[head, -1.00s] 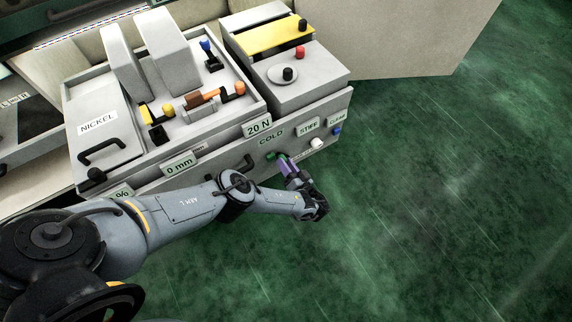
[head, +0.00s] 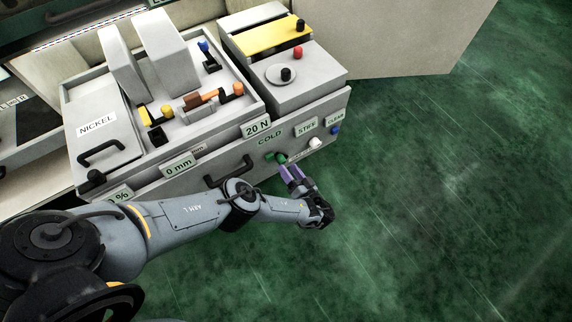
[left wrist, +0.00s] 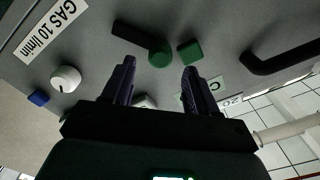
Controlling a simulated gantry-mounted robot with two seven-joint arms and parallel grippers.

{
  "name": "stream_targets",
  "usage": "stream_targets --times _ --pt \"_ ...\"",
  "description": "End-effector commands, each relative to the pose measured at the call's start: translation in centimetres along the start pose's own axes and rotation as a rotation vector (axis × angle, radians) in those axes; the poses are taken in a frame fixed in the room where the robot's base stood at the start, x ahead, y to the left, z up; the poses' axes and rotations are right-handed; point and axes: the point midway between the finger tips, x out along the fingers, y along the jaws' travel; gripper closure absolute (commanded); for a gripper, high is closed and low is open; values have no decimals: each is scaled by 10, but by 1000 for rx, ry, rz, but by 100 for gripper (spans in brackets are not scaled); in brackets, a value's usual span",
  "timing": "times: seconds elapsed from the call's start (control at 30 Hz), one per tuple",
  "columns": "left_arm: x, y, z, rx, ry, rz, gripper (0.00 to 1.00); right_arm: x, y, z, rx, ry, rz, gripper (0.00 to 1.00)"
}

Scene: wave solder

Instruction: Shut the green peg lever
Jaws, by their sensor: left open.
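The green peg lever (head: 281,158) is on the front panel of the grey machine, below the COLD label.
A white knob (head: 315,142) and a blue button (head: 336,130) are to the right on the same panel. A black handle (head: 228,171) is to the left. Green floor (head: 430,200) to the right is clear.

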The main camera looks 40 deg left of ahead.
Motion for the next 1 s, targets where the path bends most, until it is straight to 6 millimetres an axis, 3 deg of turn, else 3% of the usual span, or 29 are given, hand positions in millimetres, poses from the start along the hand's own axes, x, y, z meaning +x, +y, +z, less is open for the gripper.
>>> stream_targets --times 0.2,0.4,0.87,1.0 --pt "-40 0 0 0 0 2 42 -3 1 0 -5 -1 4 100" --pt "-65 0 0 0 1 0 42 -2 2 0 -9 -2 7 100" --pt "-75 0 0 1 1 -1 42 -2 1 0 -5 -1 4 100" --pt "-75 1 0 -18 0 7 63 -2 1 0 -2 -1 2 100"
